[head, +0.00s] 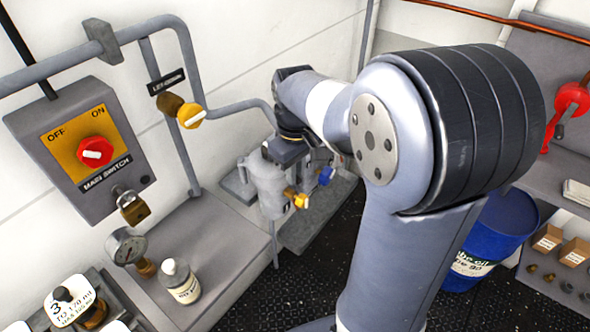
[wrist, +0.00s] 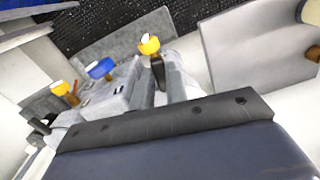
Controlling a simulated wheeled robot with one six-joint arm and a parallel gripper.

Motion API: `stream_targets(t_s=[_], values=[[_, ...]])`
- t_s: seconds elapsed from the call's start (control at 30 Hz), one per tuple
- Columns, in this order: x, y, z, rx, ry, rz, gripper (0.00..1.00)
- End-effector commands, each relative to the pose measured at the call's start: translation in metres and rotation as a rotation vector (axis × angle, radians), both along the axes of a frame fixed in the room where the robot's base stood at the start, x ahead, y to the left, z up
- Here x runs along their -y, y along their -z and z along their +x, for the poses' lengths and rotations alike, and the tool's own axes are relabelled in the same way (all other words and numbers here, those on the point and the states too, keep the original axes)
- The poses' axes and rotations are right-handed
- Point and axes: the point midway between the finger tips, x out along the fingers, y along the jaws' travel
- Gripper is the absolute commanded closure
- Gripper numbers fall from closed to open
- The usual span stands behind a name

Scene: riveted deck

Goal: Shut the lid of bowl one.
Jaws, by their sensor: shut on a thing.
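A grey strainer unit (head: 268,188) with round bowls stands on a low plinth in the middle of the head view. It has a yellow-handled valve (head: 297,197) and a blue-handled valve (head: 326,175). My gripper (head: 284,150) points down at the top of the near bowl and is shut. What it grips is hidden behind its dark body; by position it is at the bowl's lid. The wrist view shows pale housings (wrist: 122,92) with yellow and blue handles beyond my gripper's dark edge. No bowl number is readable, and the lid's angle is hidden.
A grey pipe (head: 240,106) runs along the wall behind. A main switch box (head: 78,150), a gauge (head: 126,246) and a white bottle (head: 180,281) stand at left. A blue drum (head: 495,240) stands at right. Dark deck lies between.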

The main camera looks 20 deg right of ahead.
Motion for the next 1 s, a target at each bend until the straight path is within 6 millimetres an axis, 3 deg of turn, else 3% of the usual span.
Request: stream_targets(t_s=[0.27,0.6,0.63,0.87,1.0], values=[[0.012,-0.001,0.016,0.000,-0.131,0.000,1.00],[0.013,-0.001,0.018,0.004,-0.150,-0.001,1.00],[0.013,-0.001,0.018,0.004,-0.149,-0.001,0.83],[0.013,-0.001,0.018,0.003,-0.148,-0.001,0.65],[0.013,0.000,0.018,0.001,-0.147,0.000,0.64]])
